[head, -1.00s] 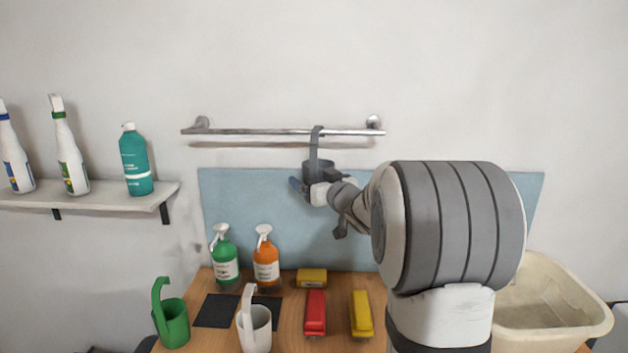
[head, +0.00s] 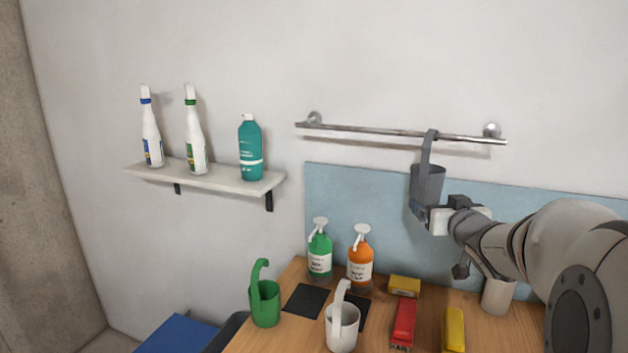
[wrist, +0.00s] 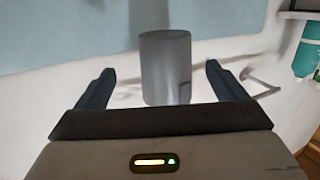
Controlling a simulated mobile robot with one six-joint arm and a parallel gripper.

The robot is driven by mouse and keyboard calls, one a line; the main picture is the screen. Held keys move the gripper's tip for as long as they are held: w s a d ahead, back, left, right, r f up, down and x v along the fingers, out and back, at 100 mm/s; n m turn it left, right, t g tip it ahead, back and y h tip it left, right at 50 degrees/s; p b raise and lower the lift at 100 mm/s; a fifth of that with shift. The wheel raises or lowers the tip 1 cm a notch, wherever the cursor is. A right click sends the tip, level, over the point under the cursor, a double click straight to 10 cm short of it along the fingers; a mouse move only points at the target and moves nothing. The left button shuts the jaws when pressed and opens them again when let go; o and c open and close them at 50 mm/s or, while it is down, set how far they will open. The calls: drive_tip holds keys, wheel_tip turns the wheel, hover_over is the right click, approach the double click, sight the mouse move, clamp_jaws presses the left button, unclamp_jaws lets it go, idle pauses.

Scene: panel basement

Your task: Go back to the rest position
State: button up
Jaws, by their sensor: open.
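A dark grey cup with a long hooked handle (head: 428,182) hangs from the metal rail (head: 380,131) on the wall. My gripper (head: 424,215) is just below and to the right of the cup in the head view. In the wrist view the grey cup (wrist: 166,68) stands upright between and beyond the two dark fingers of my gripper (wrist: 160,72). The fingers are spread wide, with a gap on each side of the cup. My gripper is open and holds nothing.
On the wooden table stand a green hooked cup (head: 265,303), a white hooked cup (head: 342,328), a green bottle (head: 320,255), an orange bottle (head: 360,262), and red (head: 404,322) and yellow (head: 454,330) items. A shelf (head: 205,178) with bottles is at left.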

drive_tip(key=s+a+f+g, duration=0.4)
drive_tip(key=s+f, duration=0.1)
drive_tip(key=s, duration=0.4)
drive_tip(key=s+a+f+g, duration=0.5)
drive_tip(key=s+f, duration=0.1)
drive_tip(key=s, duration=0.4)
drive_tip(key=s+a+f+g, duration=0.4)
drive_tip(key=s+a+f, duration=0.1)
drive_tip(key=s, duration=0.5)
drive_tip(key=shift+a+f+g, duration=0.25)
drive_tip(key=shift+f+g, duration=0.15)
drive_tip(key=shift+f, duration=0.05)
